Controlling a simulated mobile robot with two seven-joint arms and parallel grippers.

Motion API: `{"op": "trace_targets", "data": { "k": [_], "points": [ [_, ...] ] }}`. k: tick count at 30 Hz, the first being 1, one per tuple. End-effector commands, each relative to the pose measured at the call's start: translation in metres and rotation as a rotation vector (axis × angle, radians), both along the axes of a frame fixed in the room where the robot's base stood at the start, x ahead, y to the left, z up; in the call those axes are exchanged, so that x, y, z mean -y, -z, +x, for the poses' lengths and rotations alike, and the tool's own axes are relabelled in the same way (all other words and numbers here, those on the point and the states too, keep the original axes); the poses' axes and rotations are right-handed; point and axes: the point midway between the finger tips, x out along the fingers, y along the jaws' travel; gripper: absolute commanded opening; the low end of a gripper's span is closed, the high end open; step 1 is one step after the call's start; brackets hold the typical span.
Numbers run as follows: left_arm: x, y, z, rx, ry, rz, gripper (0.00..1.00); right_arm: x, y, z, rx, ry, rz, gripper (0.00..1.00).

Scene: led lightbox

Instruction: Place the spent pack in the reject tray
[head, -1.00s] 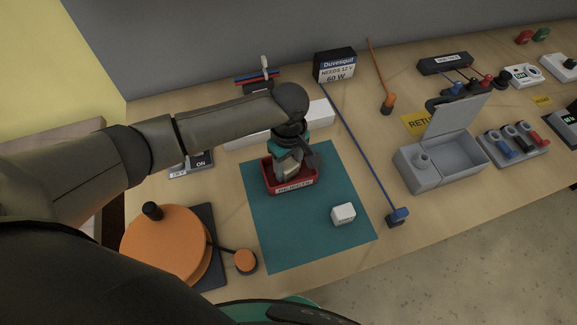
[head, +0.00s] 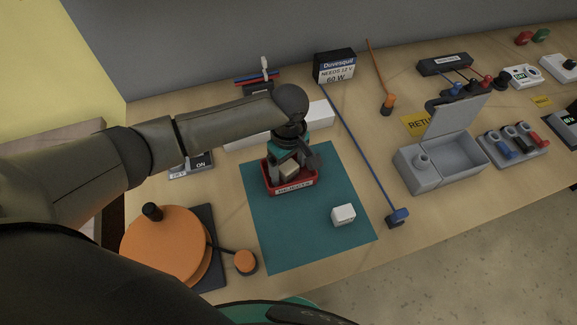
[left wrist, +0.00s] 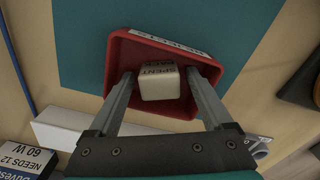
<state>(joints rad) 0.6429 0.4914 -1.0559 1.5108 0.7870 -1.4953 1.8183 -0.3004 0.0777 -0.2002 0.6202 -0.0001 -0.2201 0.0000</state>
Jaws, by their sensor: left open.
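The spent pack (left wrist: 158,82) is a small pale block with "SPENT" lettering. In the left wrist view it sits within the red reject tray (left wrist: 125,55), between the fingers of my left gripper (left wrist: 160,88). The fingers stand apart with a gap on each side of the pack. In the head view the pack (head: 289,172) shows inside the tray (head: 294,189), under my open left gripper (head: 291,168). Whether the pack rests flat on the tray floor is hard to tell. My right gripper is not in view.
The tray stands on a teal mat (head: 310,235), with a white block (head: 343,214) to its right. An orange disc device (head: 165,245) is at the left front. A grey open-lidded box (head: 415,172) stands right. A white bar (head: 320,114) lies behind the tray.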

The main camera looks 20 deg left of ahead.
Motion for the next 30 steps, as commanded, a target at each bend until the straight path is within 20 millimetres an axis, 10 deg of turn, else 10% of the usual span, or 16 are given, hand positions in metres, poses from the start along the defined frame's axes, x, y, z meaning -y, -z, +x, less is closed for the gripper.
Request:
{"op": "trace_targets", "data": {
  "k": [16, 30],
  "points": [
    [0.001, -0.103, 0.001, 0.002, 0.000, -0.002, 0.84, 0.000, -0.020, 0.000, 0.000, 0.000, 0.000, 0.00],
    [0.001, -0.121, 0.000, -0.001, 0.000, -0.001, 0.84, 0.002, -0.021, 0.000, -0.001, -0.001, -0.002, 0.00]
  ]
}}
